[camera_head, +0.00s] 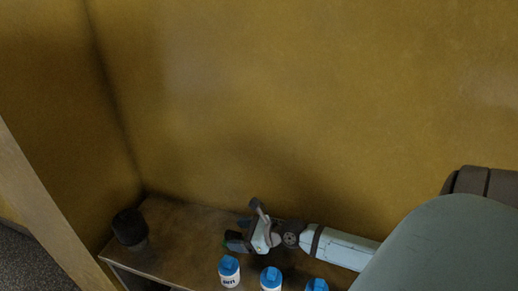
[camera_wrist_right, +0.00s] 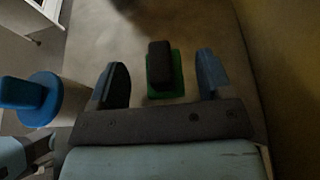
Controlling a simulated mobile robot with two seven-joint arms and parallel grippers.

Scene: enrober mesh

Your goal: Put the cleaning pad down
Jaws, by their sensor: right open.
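The cleaning pad (camera_wrist_right: 164,74) has a green base and a black block-shaped handle. In the right wrist view it lies on the brown shelf top, between the spread fingers of my right gripper (camera_wrist_right: 161,66), with a clear gap on each side. In the head view only a small green bit of the pad (camera_head: 227,244) shows beside my right gripper (camera_head: 246,224), which is low over the shelf; the rest is hidden. My right gripper is open and empty.
The brown shelf (camera_head: 185,222) stands against a mustard wall (camera_head: 300,100). Several white bottles with blue caps (camera_head: 229,272) stand near its front edge, close to my right arm. A dark round object (camera_head: 129,228) stands at the shelf's left end. The shelf between is clear.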

